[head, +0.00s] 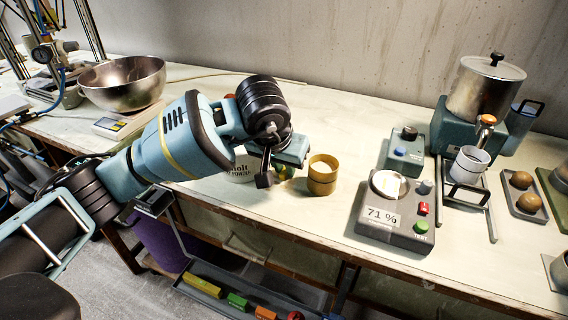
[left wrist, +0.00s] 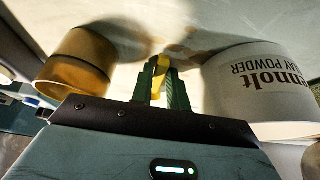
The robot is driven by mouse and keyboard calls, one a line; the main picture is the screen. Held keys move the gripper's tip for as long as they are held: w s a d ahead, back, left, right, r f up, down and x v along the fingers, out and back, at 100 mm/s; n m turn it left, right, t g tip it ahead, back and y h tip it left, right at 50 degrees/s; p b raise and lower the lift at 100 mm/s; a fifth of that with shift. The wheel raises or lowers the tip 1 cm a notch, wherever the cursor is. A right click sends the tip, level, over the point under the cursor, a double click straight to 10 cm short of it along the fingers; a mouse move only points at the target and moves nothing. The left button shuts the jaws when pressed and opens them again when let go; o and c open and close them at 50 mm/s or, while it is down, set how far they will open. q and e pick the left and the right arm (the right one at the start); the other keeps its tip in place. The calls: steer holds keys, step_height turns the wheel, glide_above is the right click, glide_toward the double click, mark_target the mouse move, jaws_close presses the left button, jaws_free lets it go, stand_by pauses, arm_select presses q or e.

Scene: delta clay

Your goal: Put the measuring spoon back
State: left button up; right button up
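My left gripper (head: 281,171) is low over the table in the head view, between the white powder tub (head: 243,166) and the tan cup (head: 322,175). In the left wrist view its two green fingers (left wrist: 162,72) stand close together, with a yellow strip, seemingly the measuring spoon (left wrist: 160,68), between them. The spoon's far end is hard to make out. The tan cup (left wrist: 78,60) is left of the fingers and the printed tub (left wrist: 262,90) is right of them. My right gripper is not in view.
A grey device reading 71 % (head: 385,213) stands right of the cup. Farther right are a steel pot (head: 484,88), a white cup (head: 469,165) and a tray of brown balls (head: 522,194). A metal bowl (head: 122,84) sits at the back left.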

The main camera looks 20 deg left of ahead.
arm_select(q)
steer(key=o, duration=0.3)
steer(key=shift+r, duration=0.35)
steer(key=v, duration=1.1)
steer(key=shift+s+r+p, duration=0.2)
steer(key=shift+r+p, duration=0.15)
stand_by(0.4)
steer(key=shift+a, duration=0.1)
